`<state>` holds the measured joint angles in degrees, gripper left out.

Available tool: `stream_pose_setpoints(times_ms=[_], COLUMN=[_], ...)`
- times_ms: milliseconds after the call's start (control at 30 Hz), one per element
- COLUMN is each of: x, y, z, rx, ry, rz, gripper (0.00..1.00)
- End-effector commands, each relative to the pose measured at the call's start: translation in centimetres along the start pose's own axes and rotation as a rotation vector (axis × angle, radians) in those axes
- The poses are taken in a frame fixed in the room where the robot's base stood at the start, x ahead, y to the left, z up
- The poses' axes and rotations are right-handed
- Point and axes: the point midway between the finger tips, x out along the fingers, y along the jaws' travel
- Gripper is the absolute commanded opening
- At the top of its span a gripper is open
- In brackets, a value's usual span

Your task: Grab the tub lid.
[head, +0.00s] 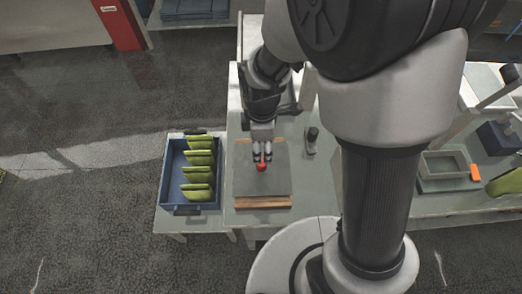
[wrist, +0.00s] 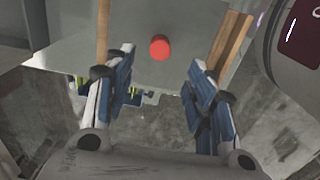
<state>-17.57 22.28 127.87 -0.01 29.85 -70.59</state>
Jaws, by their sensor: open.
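The tub lid (head: 275,182) is a flat grey square plate with a round red knob (head: 262,166) on top. It lies on a tub with wooden walls (head: 263,202) on the bench. In the wrist view the grey lid (wrist: 150,70) shows between two wooden edges, with its red knob (wrist: 160,47) near the top middle. My gripper (head: 262,153) is over the lid, close to the knob. In the wrist view my gripper (wrist: 161,68) is open, fingers apart to either side, with the knob just beyond the fingertips and nothing held. Contact with the knob cannot be told.
A blue crate (head: 168,172) with several green pouches (head: 200,175) stands left of the tub. A small dark-topped object (head: 311,140) stands right of the lid. Farther right are a grey tray (head: 445,164) and an orange item (head: 476,172). Bare bench lies around the tub.

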Motion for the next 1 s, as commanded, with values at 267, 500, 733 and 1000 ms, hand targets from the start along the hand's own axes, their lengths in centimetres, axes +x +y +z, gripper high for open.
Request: stream_pose_setpoints(times_ms=[267,500,733,1000], x=[5.0,6.7,10.1,10.7], y=[-0.1,-0.1,-0.1,-0.1], z=[0.0,0.1,0.1,0.0], rx=[0.002,0.002,0.002,0.002], ry=[-0.001,-0.001,-0.001,0.0], rz=[-0.003,-0.003,-0.003,0.001], gripper=[0.5,0.5,0.5,0.5])
